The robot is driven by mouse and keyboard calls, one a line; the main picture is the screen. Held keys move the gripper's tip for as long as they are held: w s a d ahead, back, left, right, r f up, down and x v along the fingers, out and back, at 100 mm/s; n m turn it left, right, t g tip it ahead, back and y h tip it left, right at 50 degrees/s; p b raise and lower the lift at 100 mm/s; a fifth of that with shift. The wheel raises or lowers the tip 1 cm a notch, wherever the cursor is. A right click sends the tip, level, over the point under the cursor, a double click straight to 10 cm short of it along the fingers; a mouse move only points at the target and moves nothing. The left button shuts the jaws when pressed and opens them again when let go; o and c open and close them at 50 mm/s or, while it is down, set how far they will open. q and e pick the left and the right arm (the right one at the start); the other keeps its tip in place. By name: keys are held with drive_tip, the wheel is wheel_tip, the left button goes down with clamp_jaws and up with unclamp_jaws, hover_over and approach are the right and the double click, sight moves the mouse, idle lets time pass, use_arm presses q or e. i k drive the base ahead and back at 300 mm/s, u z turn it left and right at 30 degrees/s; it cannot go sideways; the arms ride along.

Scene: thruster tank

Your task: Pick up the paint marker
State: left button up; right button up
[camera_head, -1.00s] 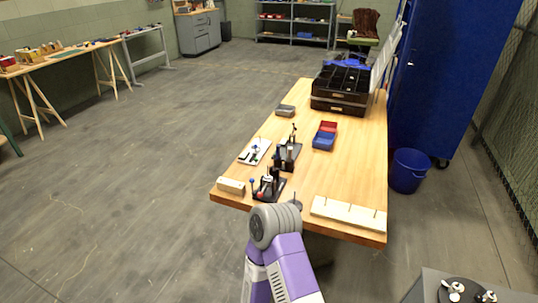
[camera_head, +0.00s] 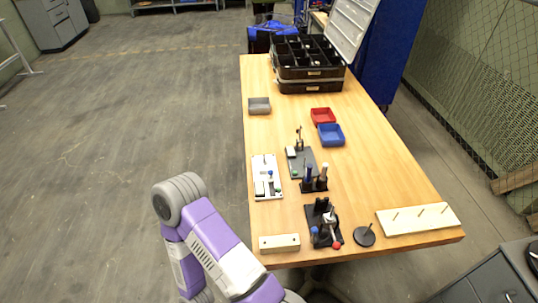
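A small black stand (camera_head: 314,185) on the wooden table holds two upright pen-like items, a dark one (camera_head: 309,174) and one with a pale top (camera_head: 323,171). One of these may be the paint marker, but they are too small to tell. A purple and grey arm of mine rises at the lower left, in front of the table's near left corner. Neither gripper shows, so what they hold cannot be seen.
The wooden table (camera_head: 370,155) holds a toggle-clamp fixture (camera_head: 323,222), a white board (camera_head: 266,177), a pegged block (camera_head: 417,219), red (camera_head: 322,116) and blue (camera_head: 331,135) bins and an open black case (camera_head: 306,60). Floor at left is clear.

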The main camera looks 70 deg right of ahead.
sight(324, 168)
drive_tip(key=i, duration=1.45)
drive_tip(key=z, duration=4.25)
